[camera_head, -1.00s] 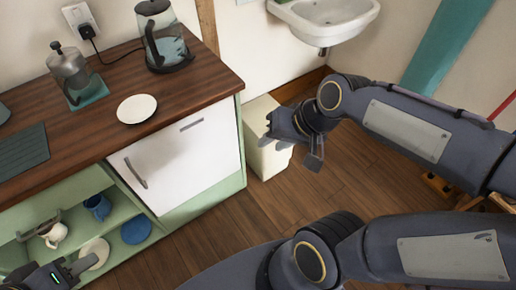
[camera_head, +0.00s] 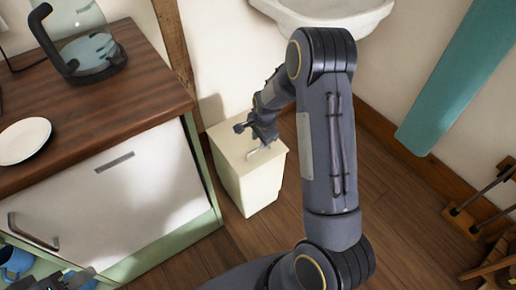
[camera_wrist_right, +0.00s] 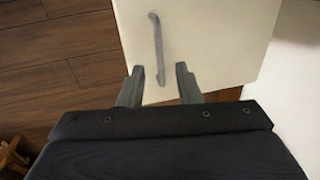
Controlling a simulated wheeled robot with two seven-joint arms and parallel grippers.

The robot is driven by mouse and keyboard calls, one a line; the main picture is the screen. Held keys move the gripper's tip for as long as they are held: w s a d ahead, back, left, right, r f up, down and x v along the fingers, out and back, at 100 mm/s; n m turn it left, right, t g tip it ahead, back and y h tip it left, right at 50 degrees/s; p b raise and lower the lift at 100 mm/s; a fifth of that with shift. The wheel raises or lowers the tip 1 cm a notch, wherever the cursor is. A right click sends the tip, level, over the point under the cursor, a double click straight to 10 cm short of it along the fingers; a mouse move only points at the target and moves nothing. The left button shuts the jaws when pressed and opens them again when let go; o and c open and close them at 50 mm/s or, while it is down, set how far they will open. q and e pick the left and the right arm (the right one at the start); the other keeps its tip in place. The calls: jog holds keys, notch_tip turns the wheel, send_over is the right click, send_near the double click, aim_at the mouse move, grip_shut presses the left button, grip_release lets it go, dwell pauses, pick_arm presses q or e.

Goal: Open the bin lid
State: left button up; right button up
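The bin (camera_head: 248,189) is a cream, box-shaped bin on the floor between the cabinet and the sink wall. Its flat lid (camera_head: 228,141) looks shut. A thin grey handle (camera_wrist_right: 157,42) runs along the lid in the right wrist view. My right gripper (camera_wrist_right: 157,69) is open, with one finger on each side of the handle's near end; I cannot tell whether they touch it. In the head view the right gripper (camera_head: 261,152) is over the lid and partly hides it. My left gripper (camera_head: 68,282) is cut off at the bottom left corner.
A wooden-topped counter (camera_head: 105,115) with a white plate (camera_head: 24,139) and a kettle (camera_head: 80,40) stands left of the bin. A white sink (camera_head: 325,14) hangs above and behind it.

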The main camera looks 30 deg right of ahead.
aim_at(257, 149)
jog(key=f, duration=0.4)
jog(key=shift+w+f+b, duration=0.15)
jog(key=shift+w+b, duration=0.25)
grip_shut()
